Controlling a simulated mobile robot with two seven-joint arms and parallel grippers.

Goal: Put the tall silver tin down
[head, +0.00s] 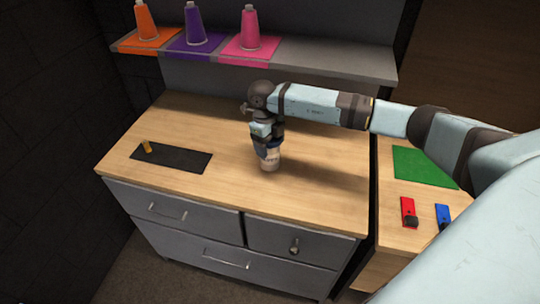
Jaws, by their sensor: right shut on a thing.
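A pale, beige-silver tin (270,162) is under my right gripper (267,149), near the middle of the wooden dresser top. My right gripper points down and is shut on the tin's upper part, which the fingers partly hide. The tin looks upright. I cannot tell whether its base touches the wood. My left gripper is not in view.
A black mat (185,161) with a small orange object (147,146) lies left on the dresser top (225,187). Right, a side table has a green mat (424,167), red (408,209) and blue (442,213) items.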

